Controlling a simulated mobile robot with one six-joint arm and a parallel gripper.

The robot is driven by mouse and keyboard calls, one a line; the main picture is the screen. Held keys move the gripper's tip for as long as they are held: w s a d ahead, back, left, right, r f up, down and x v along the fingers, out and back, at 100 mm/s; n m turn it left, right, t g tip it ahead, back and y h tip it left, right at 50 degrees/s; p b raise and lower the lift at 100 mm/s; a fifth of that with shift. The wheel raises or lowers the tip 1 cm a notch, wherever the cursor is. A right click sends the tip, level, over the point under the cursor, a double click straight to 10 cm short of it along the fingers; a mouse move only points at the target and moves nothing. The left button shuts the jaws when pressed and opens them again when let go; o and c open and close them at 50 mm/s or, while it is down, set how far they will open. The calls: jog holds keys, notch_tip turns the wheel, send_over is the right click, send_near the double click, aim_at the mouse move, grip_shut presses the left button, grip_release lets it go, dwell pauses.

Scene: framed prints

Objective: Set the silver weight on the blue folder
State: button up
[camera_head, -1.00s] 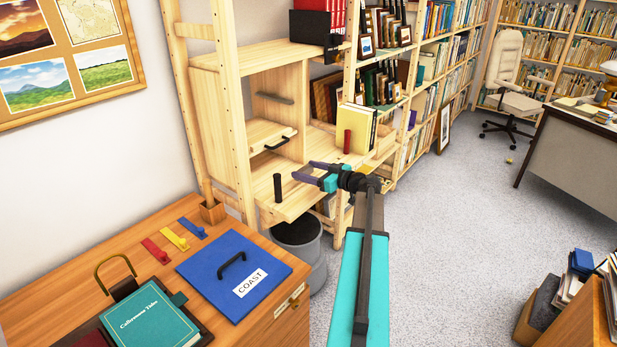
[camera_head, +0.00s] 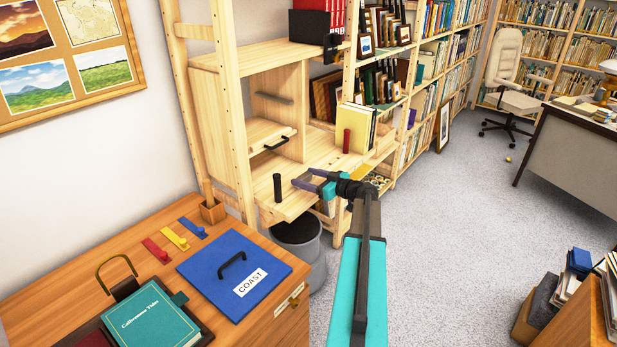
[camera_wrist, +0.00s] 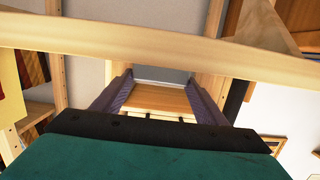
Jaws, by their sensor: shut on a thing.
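The blue folder (camera_head: 234,276), with a black handle and a COAST label, lies flat on the wooden cabinet top at the lower left. My gripper (camera_head: 303,183) is over the front edge of the pale wooden shelf, right of the folder and well apart from it. In the wrist view its purple fingers (camera_wrist: 162,84) stand well apart, with a flat grey piece spanning their tips; I take it for the silver weight (camera_wrist: 162,75). My gripper is shut on it. Most of the weight is hidden, and the head view does not show it clearly.
A dark cylinder (camera_head: 278,188) stands on the shelf left of my gripper, a red cylinder (camera_head: 347,141) behind it. A grey bin (camera_head: 307,259) stands below the shelf.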

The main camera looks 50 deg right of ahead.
jog(key=shift+f+b, duration=0.1)
jog(key=shift+b, duration=0.2)
jog(key=o, duration=1.3)
jog(key=shift+o, duration=0.2)
jog(key=shift+p, duration=0.3)
jog(key=s+r+b, duration=0.2)
jog(key=s, duration=1)
jog(key=shift+d, duration=0.45)
jog(key=shift+w, duration=0.1)
